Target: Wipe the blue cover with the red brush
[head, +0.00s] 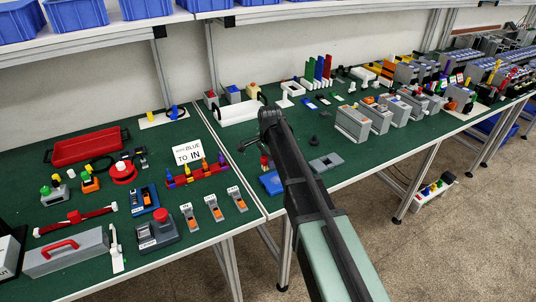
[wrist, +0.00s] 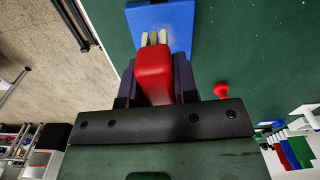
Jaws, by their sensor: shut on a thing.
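The red brush (wrist: 154,76) is held between the two dark fingers of my gripper (wrist: 156,80) in the wrist view. Its pale bristles (wrist: 153,39) point away from my gripper and overlap the near edge of the blue cover (wrist: 178,22). I cannot tell whether the bristles touch the cover. In the head view the blue cover (head: 270,183) lies flat on the green table, just left of my arm.
A small red knob (wrist: 221,91) stands beside the blue cover, towards the back of the table. A grey plate (head: 326,162) lies right of my arm. Orange-and-grey switches (head: 213,208) stand to the left. Grey modules (head: 352,123) stand to the right.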

